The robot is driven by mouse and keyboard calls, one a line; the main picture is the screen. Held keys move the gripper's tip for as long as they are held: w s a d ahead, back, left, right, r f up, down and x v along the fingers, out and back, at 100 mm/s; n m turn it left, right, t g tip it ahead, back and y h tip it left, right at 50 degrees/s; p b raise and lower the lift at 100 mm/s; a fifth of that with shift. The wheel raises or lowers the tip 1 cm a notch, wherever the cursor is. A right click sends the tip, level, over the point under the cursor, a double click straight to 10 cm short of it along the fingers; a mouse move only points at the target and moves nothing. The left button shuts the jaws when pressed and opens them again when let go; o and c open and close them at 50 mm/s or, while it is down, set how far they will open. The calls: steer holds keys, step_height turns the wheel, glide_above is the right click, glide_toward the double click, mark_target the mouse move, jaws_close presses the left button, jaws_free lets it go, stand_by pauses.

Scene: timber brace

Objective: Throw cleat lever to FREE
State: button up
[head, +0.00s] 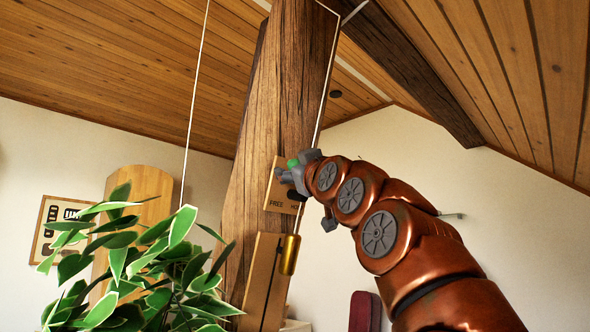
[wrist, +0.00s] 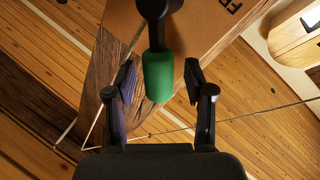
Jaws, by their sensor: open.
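The cleat lever is a black arm with a green grip (wrist: 157,77); in the wrist view it hangs between my fingers. In the head view its green grip (head: 293,163) shows just left of my gripper (head: 300,177). The lever is mounted on a tan plate (head: 279,190) marked FREE at its lower left; a second marking to the right is partly covered by my gripper. The plate is on the timber post (head: 280,90). In the wrist view my gripper (wrist: 160,85) is open, with one finger on each side of the green grip and gaps visible.
A brass weight (head: 289,255) hangs on a cord below the plate, close to my gripper. A leafy plant (head: 150,265) fills the lower left. Another thin cord (head: 194,90) hangs left of the post. Free air lies right of the post, above my arm.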

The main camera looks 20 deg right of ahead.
steer(key=shift+f, duration=0.1)
steer(key=v, duration=1.2)
stand_by(0.6)
stand_by(0.4)
